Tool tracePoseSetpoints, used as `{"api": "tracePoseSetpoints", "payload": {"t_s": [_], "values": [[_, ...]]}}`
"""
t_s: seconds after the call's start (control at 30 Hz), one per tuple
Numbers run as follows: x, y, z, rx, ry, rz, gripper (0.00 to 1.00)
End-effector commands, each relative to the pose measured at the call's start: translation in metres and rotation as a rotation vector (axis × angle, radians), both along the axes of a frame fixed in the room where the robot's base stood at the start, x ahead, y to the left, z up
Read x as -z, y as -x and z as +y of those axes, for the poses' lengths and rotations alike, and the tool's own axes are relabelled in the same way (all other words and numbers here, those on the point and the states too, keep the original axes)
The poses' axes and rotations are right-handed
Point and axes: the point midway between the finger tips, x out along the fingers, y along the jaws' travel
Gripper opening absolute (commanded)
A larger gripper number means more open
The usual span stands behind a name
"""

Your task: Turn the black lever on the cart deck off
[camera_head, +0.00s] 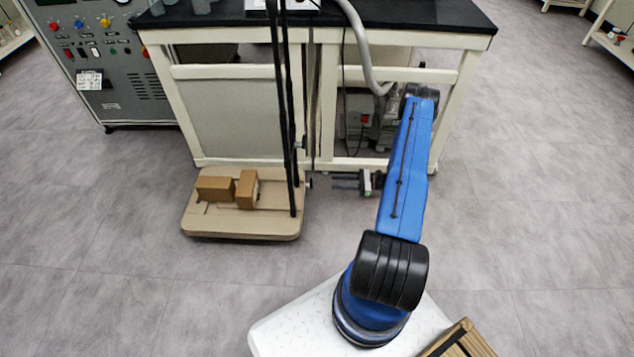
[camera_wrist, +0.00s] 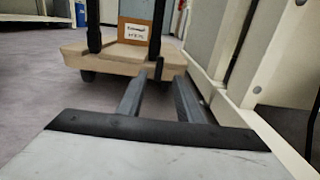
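The low tan cart deck (camera_head: 240,224) stands on the floor in front of the bench, and it fills the far middle of the wrist view (camera_wrist: 95,58). A small dark lever-like part (camera_head: 308,183) sticks out at the deck's right edge beside the black handle posts. In the wrist view a short dark upright part (camera_wrist: 158,68), likely this lever, shows between my fingers in the distance. My gripper (camera_head: 333,181) is open and empty, a short way right of the deck edge, fingers pointing left at it. The lever's exact setting is too small to tell.
Two brown boxes (camera_head: 215,189) (camera_head: 247,189) sit on the deck. Tall black posts (camera_head: 284,100) rise from its right side. The bench's cream frame (camera_head: 440,120) runs close behind my gripper and along the right in the wrist view (camera_wrist: 225,110). Floor in front is clear.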

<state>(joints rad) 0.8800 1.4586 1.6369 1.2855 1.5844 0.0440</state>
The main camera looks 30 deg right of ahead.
Motion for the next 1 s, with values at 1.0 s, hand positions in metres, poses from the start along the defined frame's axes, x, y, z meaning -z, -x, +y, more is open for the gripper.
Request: {"api": "tracePoseSetpoints", "payload": {"t_s": [1.0], "values": [[0.000,-0.055,0.083,0.000,0.001,0.001,0.33]]}}
